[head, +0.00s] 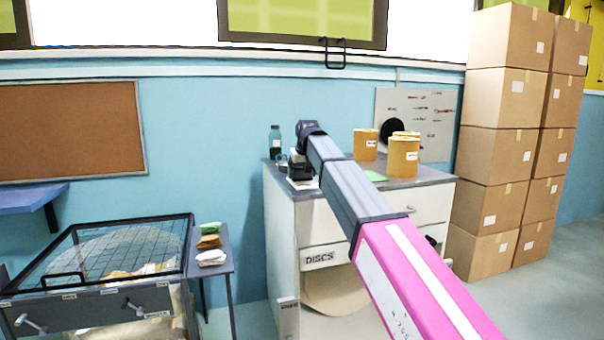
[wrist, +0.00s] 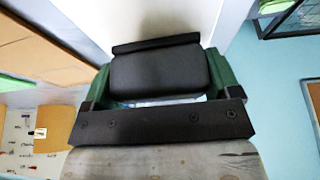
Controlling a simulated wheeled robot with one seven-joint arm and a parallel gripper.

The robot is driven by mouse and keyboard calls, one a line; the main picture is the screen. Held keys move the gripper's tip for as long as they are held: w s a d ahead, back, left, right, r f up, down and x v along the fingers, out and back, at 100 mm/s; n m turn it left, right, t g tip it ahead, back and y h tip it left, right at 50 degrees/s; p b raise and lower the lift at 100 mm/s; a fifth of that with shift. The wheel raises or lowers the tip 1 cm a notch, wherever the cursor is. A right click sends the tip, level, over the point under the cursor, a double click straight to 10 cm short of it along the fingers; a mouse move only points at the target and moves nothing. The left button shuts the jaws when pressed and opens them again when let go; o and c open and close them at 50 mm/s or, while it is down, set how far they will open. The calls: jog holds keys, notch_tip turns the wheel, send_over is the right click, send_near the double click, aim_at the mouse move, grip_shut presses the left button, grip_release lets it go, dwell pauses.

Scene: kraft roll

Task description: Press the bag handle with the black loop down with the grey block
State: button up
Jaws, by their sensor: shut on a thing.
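In the wrist view my gripper (wrist: 156,88) has green fingers shut on a dark grey block (wrist: 155,70) with rounded corners. In the head view my arm reaches over the left end of the white cabinet, and my gripper (head: 300,166) is small and partly hidden there. Two pale lever handles, a left one (head: 30,324) and a right one (head: 131,306), stick out of the grey front panel of the mesh-topped bin at lower left. I cannot tell which handle is the bag handle, and no black loop is clear on either.
The white cabinet (head: 318,222) carries a dark bottle (head: 275,141) and several kraft rolls (head: 404,158). The mesh-topped bin (head: 88,299) and a small side table with folded cloths (head: 209,242) stand left. Stacked cartons (head: 502,97) fill the right. Floor shows between side table and cabinet.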

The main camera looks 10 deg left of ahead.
jog(key=shift+r, duration=3.45)
